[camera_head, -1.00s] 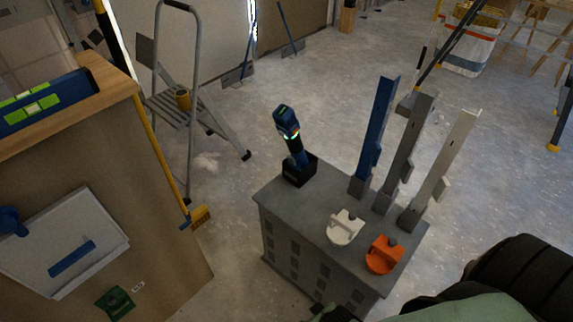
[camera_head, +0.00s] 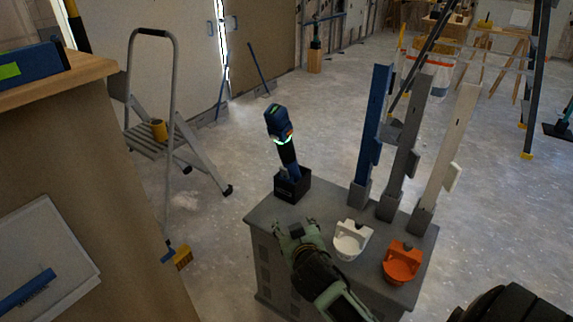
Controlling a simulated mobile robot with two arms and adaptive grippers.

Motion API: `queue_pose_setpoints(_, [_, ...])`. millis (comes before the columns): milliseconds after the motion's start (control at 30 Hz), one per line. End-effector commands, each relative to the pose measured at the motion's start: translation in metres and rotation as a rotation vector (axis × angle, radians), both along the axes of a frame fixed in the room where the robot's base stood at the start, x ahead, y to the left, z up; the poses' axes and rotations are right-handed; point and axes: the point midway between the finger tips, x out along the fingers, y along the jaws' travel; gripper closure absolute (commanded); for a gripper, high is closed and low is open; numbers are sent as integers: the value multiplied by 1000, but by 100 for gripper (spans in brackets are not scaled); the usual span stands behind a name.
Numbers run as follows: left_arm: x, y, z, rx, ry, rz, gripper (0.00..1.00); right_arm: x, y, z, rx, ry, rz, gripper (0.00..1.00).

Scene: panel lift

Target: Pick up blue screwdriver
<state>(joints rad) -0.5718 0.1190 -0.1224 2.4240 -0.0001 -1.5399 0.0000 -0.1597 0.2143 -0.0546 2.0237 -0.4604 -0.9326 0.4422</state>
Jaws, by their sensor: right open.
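The blue screwdriver (camera_head: 278,125) is a power tool with a blue top, a dark grip and a lit green ring. It stands upright, slightly tilted, in a black holder (camera_head: 293,187) on the far left part of a grey cabinet (camera_head: 335,205). My right gripper (camera_head: 296,224) is open and empty, at the cabinet's front left edge, below and in front of the holder and apart from the screwdriver. My left gripper is not in view.
A white cup-like part (camera_head: 351,241) and an orange one (camera_head: 402,263) sit right of my gripper. Blue (camera_head: 374,125), grey (camera_head: 405,145) and white (camera_head: 450,150) upright posts stand along the cabinet's back right. A stepladder (camera_head: 172,140) stands behind left.

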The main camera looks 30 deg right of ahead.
Motion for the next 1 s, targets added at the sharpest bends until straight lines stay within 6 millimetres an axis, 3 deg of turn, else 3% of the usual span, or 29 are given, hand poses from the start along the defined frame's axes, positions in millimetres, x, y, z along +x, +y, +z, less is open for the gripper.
queue_pose_setpoints(33, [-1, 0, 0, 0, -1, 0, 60, 23, -12, 21, -30, -85, -10, 42])
queue_pose_setpoints(100, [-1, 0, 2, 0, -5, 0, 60, 49, -26, 49, -63, -194, -17, 42])
queue_pose_setpoints(200, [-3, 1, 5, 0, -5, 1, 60, 78, -38, 88, -105, -327, -9, 42])
queue_pose_setpoints(333, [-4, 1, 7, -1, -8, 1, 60, 98, -46, 118, -137, -426, 5, 42])
queue_pose_setpoints(833, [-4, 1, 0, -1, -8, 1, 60, 152, -75, 127, -146, -445, 9, 42])
queue_pose_setpoints(1000, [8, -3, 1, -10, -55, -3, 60, 168, -81, 126, -143, -444, 10, 42])
